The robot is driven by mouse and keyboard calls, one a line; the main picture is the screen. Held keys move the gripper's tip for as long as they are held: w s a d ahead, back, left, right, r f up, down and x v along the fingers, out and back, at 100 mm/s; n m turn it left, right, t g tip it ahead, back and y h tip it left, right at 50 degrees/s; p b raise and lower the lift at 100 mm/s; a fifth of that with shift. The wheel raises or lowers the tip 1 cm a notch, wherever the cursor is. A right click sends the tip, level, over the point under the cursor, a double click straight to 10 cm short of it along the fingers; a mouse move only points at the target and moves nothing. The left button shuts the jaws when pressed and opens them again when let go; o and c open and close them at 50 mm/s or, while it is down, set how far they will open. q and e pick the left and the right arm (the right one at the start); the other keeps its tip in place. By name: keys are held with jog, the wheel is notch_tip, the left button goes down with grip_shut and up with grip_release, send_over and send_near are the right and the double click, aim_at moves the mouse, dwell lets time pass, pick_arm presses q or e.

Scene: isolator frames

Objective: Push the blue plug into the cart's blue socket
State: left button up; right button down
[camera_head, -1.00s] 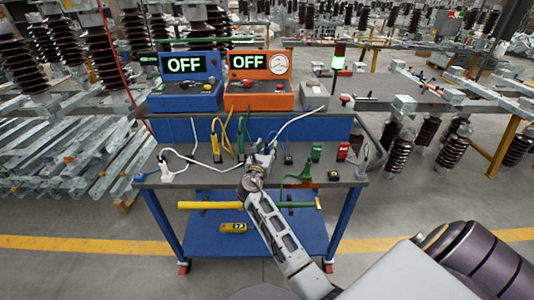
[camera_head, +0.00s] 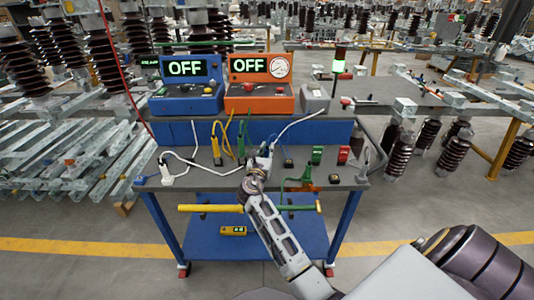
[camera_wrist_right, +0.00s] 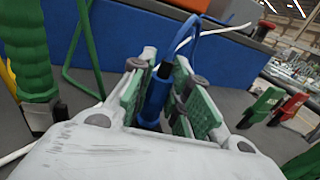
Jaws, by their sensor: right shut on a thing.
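The blue plug (camera_wrist_right: 153,98) is upright between the green-padded fingers of my right gripper (camera_wrist_right: 158,100) in the right wrist view. A blue cable rises from its dark upper end. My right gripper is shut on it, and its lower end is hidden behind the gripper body. In the head view my right gripper (camera_head: 262,162) is over the middle of the cart's grey top (camera_head: 215,180), and the plug is too small to make out. A small dark block with some blue (camera_head: 289,161), possibly the blue socket, is just right of the gripper. My left gripper is not in view.
Yellow (camera_head: 217,152), white (camera_head: 167,172) and green (camera_head: 304,175) plugs with cables stand around the gripper. Green (camera_head: 317,154) and red (camera_head: 343,155) blocks are to the right. Blue (camera_head: 187,88) and orange (camera_head: 260,88) OFF boxes stand behind.

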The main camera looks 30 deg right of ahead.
jog(key=shift+r, duration=0.65)
notch_tip(320, 180, up, 7)
jog(key=shift+f+p, duration=0.1)
jog(key=shift+p, duration=1.05)
jog(key=shift+r, duration=0.85)
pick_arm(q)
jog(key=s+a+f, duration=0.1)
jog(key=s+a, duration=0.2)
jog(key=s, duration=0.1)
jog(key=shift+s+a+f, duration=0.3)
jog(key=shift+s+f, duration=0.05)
